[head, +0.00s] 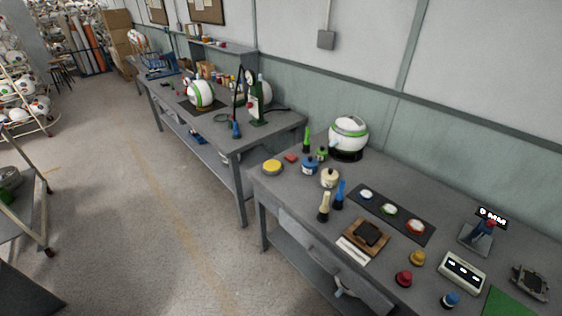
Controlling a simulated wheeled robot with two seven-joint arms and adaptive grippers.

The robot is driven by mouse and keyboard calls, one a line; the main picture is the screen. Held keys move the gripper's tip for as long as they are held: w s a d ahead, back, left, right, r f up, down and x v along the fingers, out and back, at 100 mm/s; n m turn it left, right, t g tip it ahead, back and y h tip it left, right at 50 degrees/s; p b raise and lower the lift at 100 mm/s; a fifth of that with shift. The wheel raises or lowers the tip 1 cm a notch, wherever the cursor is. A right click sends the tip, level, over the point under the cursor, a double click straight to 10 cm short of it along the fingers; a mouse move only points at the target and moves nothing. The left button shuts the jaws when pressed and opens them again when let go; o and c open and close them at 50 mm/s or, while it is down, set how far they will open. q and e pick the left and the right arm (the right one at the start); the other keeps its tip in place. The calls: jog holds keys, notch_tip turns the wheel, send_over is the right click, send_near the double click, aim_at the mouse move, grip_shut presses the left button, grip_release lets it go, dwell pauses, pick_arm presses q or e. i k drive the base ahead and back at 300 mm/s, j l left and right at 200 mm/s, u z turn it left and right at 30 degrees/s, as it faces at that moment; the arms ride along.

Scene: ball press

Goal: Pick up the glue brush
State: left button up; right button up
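Several upright brush-like tools with dark lower ends stand on the near grey table (290,195): a cream one (325,205), a blue one (340,194) and a green one (306,139). Beside them are small pots: a cream pot (330,178), a blue pot (310,166) and a green pot (322,153). I cannot tell which tool is the glue brush. Neither of my grippers is in view.
A white-green ball (348,134) sits on a black stand at the back. A dark mat (381,228) holds three small dishes. A wooden block (367,236), a white device (462,272) and colored knobs stand nearer. Open floor (165,225) lies left.

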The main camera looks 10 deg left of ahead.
aim_at(307, 142)
jog(key=i+j+z, duration=0.6)
jog(key=j, duration=0.2)
jog(key=j+z, duration=0.35)
jog(key=i+j+z, duration=0.15)
jog(key=j+z, duration=0.15)
jog(key=j, duration=0.3)
jog(key=j+z, duration=0.3)
jog(key=j, duration=0.2)
jog(key=j+z, duration=0.3)
jog(key=j, duration=0.25)
jog(key=i, duration=0.05)
